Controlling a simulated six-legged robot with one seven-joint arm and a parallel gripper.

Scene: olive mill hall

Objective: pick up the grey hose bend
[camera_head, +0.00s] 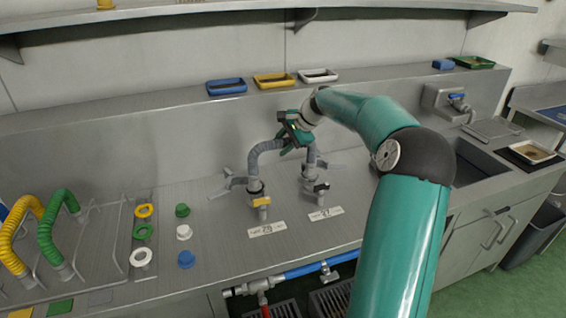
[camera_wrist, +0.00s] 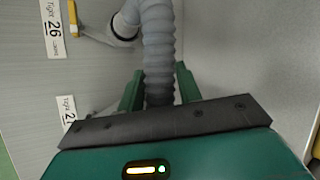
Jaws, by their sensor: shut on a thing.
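The grey hose bend (camera_head: 266,147) is a ribbed arch at the middle of the steel bench. Its left end meets a grey fitting with a yellow lever (camera_head: 261,200), and its right end meets a fitting with a dark lever (camera_head: 318,187). My gripper (camera_head: 293,137) is at the top of the arch, coming from above and the right. In the wrist view the ribbed hose (camera_wrist: 158,45) runs between the two green fingers (camera_wrist: 160,92), which are shut on it. The part of the hose under the gripper body is hidden.
Yellow (camera_head: 22,235) and green (camera_head: 50,230) hose bends stand in a wire rack at left. Coloured rings and caps (camera_head: 184,232) lie beside it. Blue (camera_head: 226,86), yellow and white trays sit on the ledge behind. Label cards (camera_head: 266,229) lie before the fittings. A sink (camera_head: 480,165) is at right.

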